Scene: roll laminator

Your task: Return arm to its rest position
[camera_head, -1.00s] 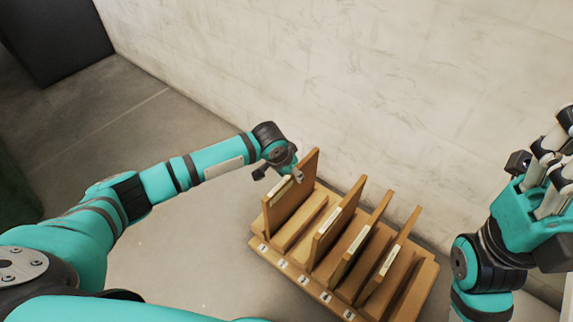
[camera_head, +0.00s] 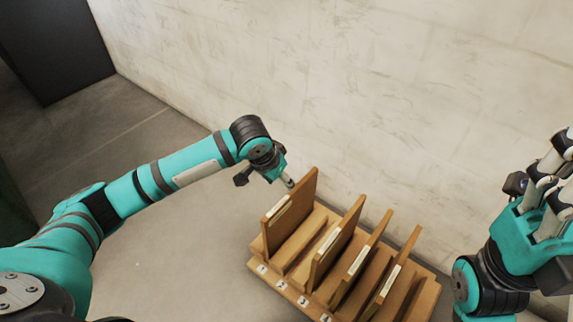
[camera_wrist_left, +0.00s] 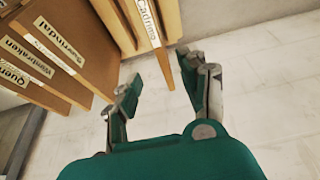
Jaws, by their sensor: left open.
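My left gripper (camera_head: 272,180) is open and empty. It hangs above and just left of the leftmost upright wooden board (camera_head: 290,213) in a slotted wooden rack (camera_head: 262,268). In the left wrist view, my left gripper (camera_wrist_left: 160,80) has its fingers spread. The end of a labelled board (camera_wrist_left: 150,25) appears between them, with no visible grip on it. My right gripper (camera_head: 545,185) is at the right edge, fingers pointing up. It is partly cut off, and its opening cannot be told.
Several labelled boards stand in the rack, and small number tags line its front edge. A pale wall (camera_head: 330,80) rises close behind the rack. A dark cabinet (camera_head: 55,45) stands at the far left. The grey floor left of the rack is clear.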

